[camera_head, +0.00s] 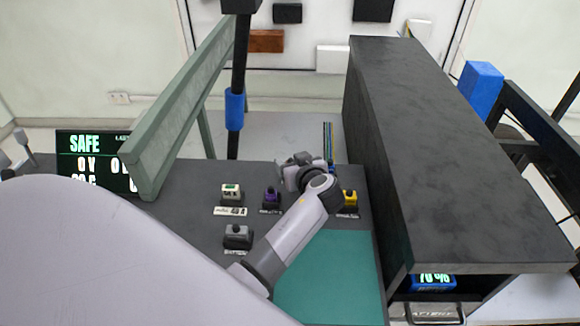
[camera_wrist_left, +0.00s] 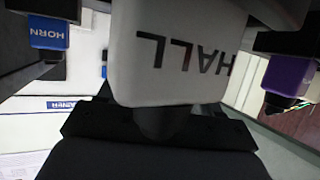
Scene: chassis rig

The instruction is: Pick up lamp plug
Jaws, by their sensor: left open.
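Several small plugs stand on the dark bench, but I cannot tell which is the lamp plug, as no lamp label is readable. My left gripper (camera_head: 303,163) is open over the back of the bench, between the purple and yellow plugs. In the left wrist view, a white block marked HALL (camera_wrist_left: 175,55) is close, with a blue HORN plug (camera_wrist_left: 48,35) and the purple plug (camera_wrist_left: 290,78) beside it.
A tall dark cabinet (camera_head: 440,130) bounds the bench on the right, with a lit blue unit (camera_head: 433,283) below it. A green beam (camera_head: 180,110) and a SAFE display (camera_head: 85,150) stand left. A green mat (camera_head: 335,275) is clear in front.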

